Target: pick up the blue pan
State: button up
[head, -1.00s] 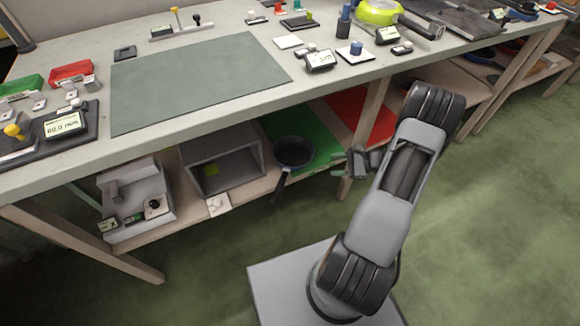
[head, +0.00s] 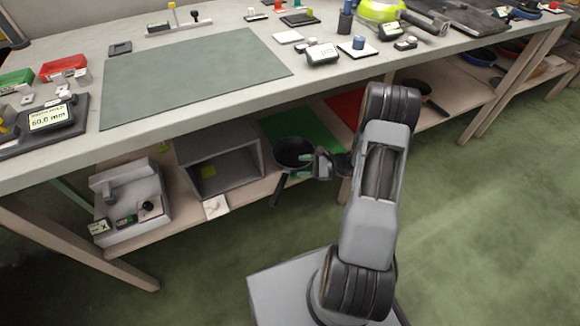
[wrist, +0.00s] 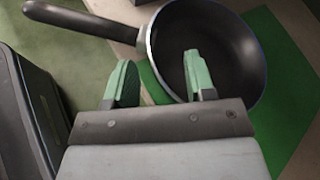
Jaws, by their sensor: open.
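A dark pan with a slightly bluish-grey outer wall (head: 292,152) sits on the green mat on the lower shelf. Its black handle (head: 279,190) points toward the front edge. It also fills the top of the wrist view (wrist: 205,45), handle to the left. My gripper (head: 312,165) is open beside the pan's right side. In the wrist view my gripper's (wrist: 160,80) right green fingertip overlaps the pan's inside and the left one is outside the rim. I cannot tell whether either touches the pan. A clearly blue pan (head: 480,57) lies on the shelf far right.
The green mat (head: 303,125) lies under the pan, with a red mat (head: 347,104) right of it. A grey open box (head: 240,178) stands left of the pan. The workbench top (head: 200,118) overhangs the shelf. Another dark pan (head: 412,86) lies right of my arm.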

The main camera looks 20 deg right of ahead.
jog(key=shift+w+a+f, duration=0.15)
jog(key=shift+w+a, duration=0.15)
jog(key=shift+a, duration=0.1)
jog(key=shift+c, duration=0.4)
grip_shut()
